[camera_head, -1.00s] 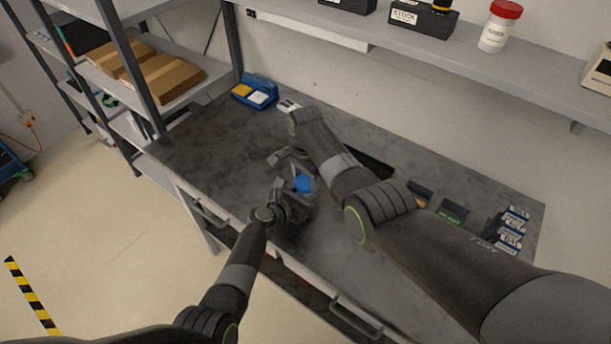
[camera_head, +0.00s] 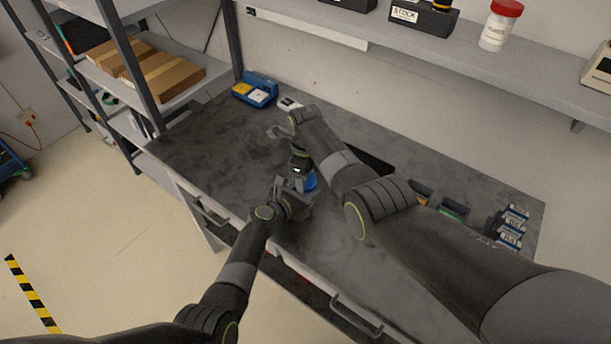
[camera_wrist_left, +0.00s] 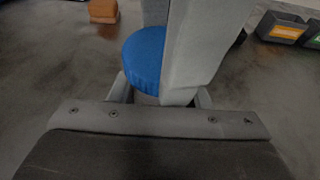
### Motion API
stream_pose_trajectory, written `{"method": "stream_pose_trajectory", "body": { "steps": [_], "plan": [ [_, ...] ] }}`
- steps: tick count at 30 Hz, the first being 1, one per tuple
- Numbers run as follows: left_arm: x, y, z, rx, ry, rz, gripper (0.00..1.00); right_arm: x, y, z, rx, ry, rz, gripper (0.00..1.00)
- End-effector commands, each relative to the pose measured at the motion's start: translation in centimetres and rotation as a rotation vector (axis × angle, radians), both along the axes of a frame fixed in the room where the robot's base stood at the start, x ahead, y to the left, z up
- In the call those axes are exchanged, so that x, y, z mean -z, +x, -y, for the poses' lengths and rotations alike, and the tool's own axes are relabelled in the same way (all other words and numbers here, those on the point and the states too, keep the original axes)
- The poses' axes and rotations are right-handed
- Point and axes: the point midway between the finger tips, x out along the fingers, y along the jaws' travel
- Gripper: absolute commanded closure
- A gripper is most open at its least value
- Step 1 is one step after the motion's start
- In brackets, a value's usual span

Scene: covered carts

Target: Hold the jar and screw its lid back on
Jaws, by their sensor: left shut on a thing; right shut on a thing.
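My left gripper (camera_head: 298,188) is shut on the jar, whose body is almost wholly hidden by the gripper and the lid. My right gripper (camera_head: 302,170) comes down from above and is shut on the lid. The lid sits over the jar between the left fingers; whether its thread is engaged cannot be seen.
A blue tray (camera_head: 256,90) stands at the worktop's back left. Small bins (camera_head: 453,210) and a stack of labelled boxes (camera_head: 512,228) are at the right. A shelf above holds a red-capped white jar (camera_head: 500,25).

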Motion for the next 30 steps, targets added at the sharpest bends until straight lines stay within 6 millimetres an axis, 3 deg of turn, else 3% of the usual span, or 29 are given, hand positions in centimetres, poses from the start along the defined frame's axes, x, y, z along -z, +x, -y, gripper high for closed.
{"method": "stream_pose_trajectory", "body": {
  "steps": [12, 25, 26, 30],
  "plan": [
    [0.09, -0.06, -0.01, 0.001, 0.001, -0.002, 1.00, -0.07, 0.12, 0.06, 0.584, 0.002, 0.002, 0.68],
    [0.12, -0.07, -0.03, 0.000, 0.000, -0.002, 1.00, -0.07, 0.13, 0.11, 0.663, 0.002, 0.002, 0.68],
    [0.12, -0.07, -0.04, 0.000, 0.000, -0.002, 1.00, -0.07, 0.13, 0.11, 0.662, 0.002, 0.002, 0.44],
    [0.12, -0.07, -0.04, 0.000, 0.000, -0.002, 1.00, -0.05, 0.10, 0.12, 0.661, 0.002, 0.002, 0.26]
  ]
}}
